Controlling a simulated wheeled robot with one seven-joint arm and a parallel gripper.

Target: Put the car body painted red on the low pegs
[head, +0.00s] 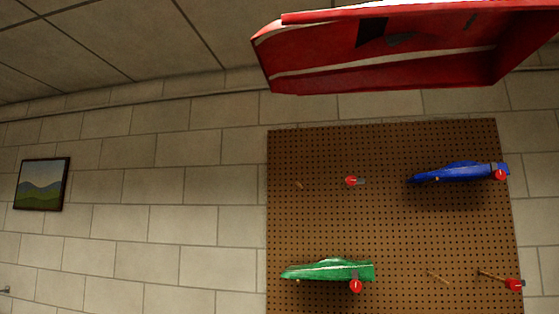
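The red car body (390,74) with white stripes looms large and close across the top right, cut off by the top edge. Its underside or side and a dark opening face me. It is clear of the pegboard (395,226). My gripper is not in view, so what holds the car body is hidden. Low on the board at right are a thin bare peg (438,277) and a longer peg (490,275) with a red part (514,285) at its end. These low right pegs hold no car body.
A green car body (330,270) rests on low pegs at left. A blue car body (462,173) rests on high pegs at right. High left, a thin peg (298,184) and a red-tipped peg (351,181) are empty. A framed picture (42,184) hangs at far left.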

